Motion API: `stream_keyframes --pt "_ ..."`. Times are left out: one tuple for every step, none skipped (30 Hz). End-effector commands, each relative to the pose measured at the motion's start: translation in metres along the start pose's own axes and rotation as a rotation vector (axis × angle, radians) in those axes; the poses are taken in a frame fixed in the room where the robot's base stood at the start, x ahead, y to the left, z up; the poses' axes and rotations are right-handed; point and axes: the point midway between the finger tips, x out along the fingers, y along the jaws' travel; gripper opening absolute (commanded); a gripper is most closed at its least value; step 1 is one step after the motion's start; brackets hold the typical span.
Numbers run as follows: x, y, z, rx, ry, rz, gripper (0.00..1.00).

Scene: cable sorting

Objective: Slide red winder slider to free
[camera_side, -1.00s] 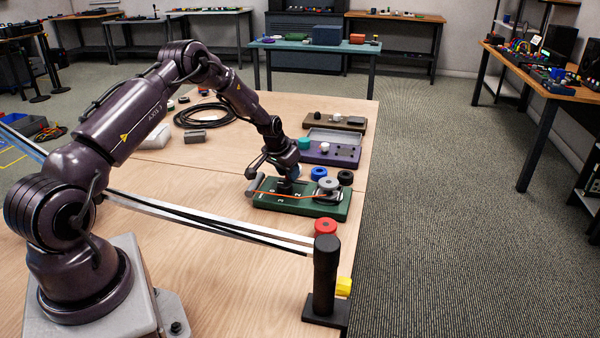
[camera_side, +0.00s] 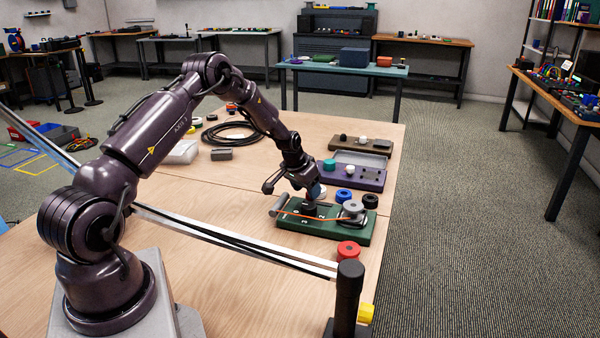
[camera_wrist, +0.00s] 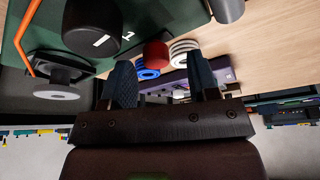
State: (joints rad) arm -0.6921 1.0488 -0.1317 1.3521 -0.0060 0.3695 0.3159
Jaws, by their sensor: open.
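A green winder board (camera_side: 330,232) lies on the table in the side view, with an orange cable (camera_side: 300,214) and a grey spool (camera_side: 353,208) on it. In the wrist view the board (camera_wrist: 90,12), grey spool (camera_wrist: 57,90) and a black knob (camera_wrist: 91,26) show at upper left. A red cylinder (camera_wrist: 156,54) shows between my gripper's fingers (camera_wrist: 162,68), apart from both; I cannot tell whether it is the slider. My gripper (camera_side: 310,200) is open over the board in the side view and hides part of it.
A red spool (camera_side: 348,250) stands at the board's near side, a blue spool (camera_side: 344,196) and black spool (camera_side: 370,201) beyond it. A purple board (camera_side: 365,182) lies farther back. A metal rail (camera_side: 240,241) runs to a black post (camera_side: 348,295).

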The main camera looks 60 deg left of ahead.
Motion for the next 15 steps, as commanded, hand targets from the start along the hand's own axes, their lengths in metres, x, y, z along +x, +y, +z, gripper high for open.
stream_keyframes --pt "-0.011 -0.001 -0.001 0.000 0.003 -0.001 0.55" --pt "-0.017 -0.001 -0.001 0.000 0.004 -0.002 0.55" --pt "-0.026 -0.001 -0.001 0.000 0.004 -0.002 0.55" --pt "-0.033 -0.001 -0.001 0.000 0.004 -0.002 0.55" --pt "-0.039 -0.001 -0.001 0.000 0.003 -0.002 0.55" --pt "-0.049 -0.001 -0.001 0.000 0.003 -0.002 0.55" --pt "-0.056 -0.001 -0.001 0.000 0.004 -0.002 0.55" --pt "-0.062 -0.001 -0.001 0.000 0.003 -0.002 0.55" --pt "-0.071 -0.001 -0.001 0.000 0.003 -0.002 0.55" --pt "-0.077 -0.001 -0.001 0.000 0.003 -0.002 0.55" --pt "-0.082 -0.001 -0.001 -0.001 0.002 -0.002 0.55" --pt "-0.089 -0.001 0.000 -0.001 0.002 -0.002 0.55" --pt "-0.094 -0.001 0.000 -0.001 0.002 -0.002 0.55" --pt "-0.098 -0.001 0.000 -0.002 0.002 -0.002 0.55" --pt "-0.103 -0.001 0.000 -0.002 0.001 -0.002 0.55"
